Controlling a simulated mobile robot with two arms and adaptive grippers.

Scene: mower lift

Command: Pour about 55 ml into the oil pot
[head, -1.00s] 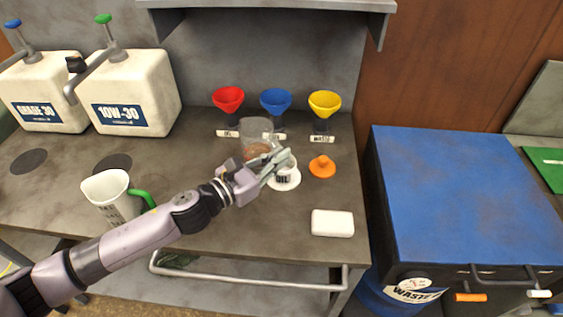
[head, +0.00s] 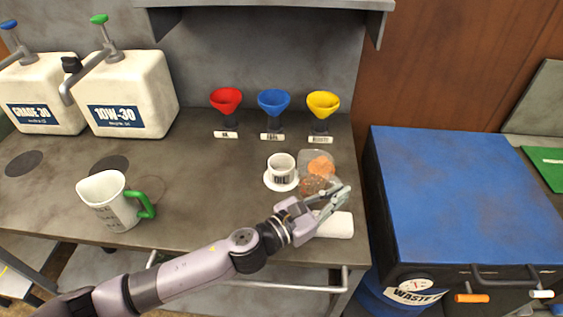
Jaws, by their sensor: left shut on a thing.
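The oil pot (head: 282,165) is a small white cup labelled OIL, upright on a white saucer (head: 281,184) on the bench. My left gripper (head: 328,205) is shut on a clear cup (head: 314,160) with brown liquid (head: 313,185) low in it. The clear cup is to the right of the oil pot and apart from it in the picture. Its exact tilt and the liquid level cannot be read. The oil pot's contents are hard to make out. My right gripper is not in view.
An orange cap (head: 321,166) shows through the clear cup. A white block (head: 337,226) is partly behind my gripper. A measuring jug with green handle (head: 108,201) stands left. Red (head: 226,100), blue (head: 273,101) and yellow (head: 323,103) funnels and two oil jugs (head: 128,92) stand behind.

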